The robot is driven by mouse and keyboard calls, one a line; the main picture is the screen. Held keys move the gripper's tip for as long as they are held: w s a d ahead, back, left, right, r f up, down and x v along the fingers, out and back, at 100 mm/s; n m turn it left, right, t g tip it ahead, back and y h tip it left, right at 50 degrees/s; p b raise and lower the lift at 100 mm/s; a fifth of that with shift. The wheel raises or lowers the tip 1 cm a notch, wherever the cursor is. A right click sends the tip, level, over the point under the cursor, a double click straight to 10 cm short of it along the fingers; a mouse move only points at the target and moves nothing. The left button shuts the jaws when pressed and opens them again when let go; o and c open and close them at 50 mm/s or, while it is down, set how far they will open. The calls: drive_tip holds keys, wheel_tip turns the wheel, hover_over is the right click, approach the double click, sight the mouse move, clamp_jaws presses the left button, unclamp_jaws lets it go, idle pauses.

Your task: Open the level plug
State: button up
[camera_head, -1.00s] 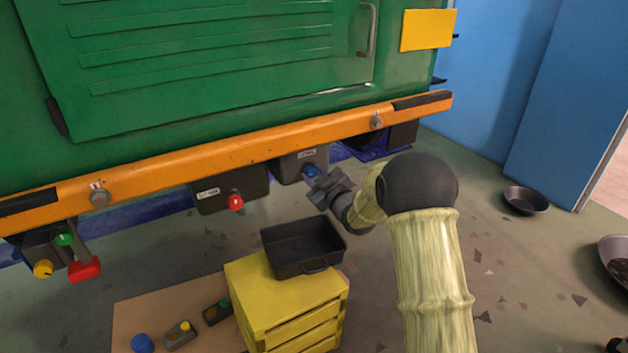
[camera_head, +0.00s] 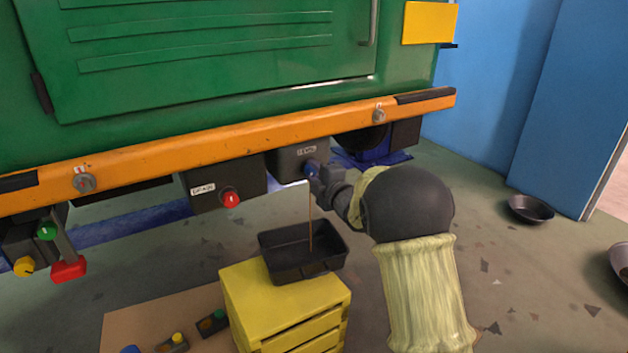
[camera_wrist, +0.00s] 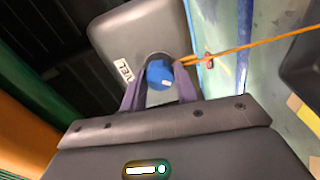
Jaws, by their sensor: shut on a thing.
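The blue level plug (camera_head: 311,171) is at the front of the grey box labelled LEVEL (camera_head: 285,163), under the orange beam. My gripper (camera_head: 319,180) is at the box front, its fingers shut on the plug. In the wrist view the blue plug (camera_wrist: 160,75) sits between the two purple-grey fingers, close to the box (camera_wrist: 132,38). A thin orange-brown stream (camera_head: 310,215) runs from the plug area down into the black tray (camera_head: 273,240). The stream also shows in the wrist view (camera_wrist: 245,48). I cannot tell whether the plug is clear of its hole.
The tray stands on a yellow crate (camera_head: 262,312). A box with a red plug (camera_head: 231,200) is to the left. Farther left hang red, green and yellow knobs (camera_head: 46,231). A black pan (camera_head: 531,209) lies on the floor at right.

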drive_tip(key=shift+s+a+f+n+b, duration=0.1)
drive_tip(key=shift+f+n+b, duration=0.1)
drive_tip(key=shift+n+b, duration=0.45)
drive_tip(key=shift+n, duration=0.25)
drive_tip(key=o, duration=1)
drive_tip(key=shift+c, duration=0.2)
drive_tip(key=shift+r, duration=0.1)
drive_tip(key=shift+s+d+r+p, duration=0.1)
drive_tip(key=shift+s+d+p, duration=0.35)
drive_tip(key=shift+s, duration=0.05)
drive_tip(key=p+v, duration=0.4)
drive_tip(key=v, duration=1.2)
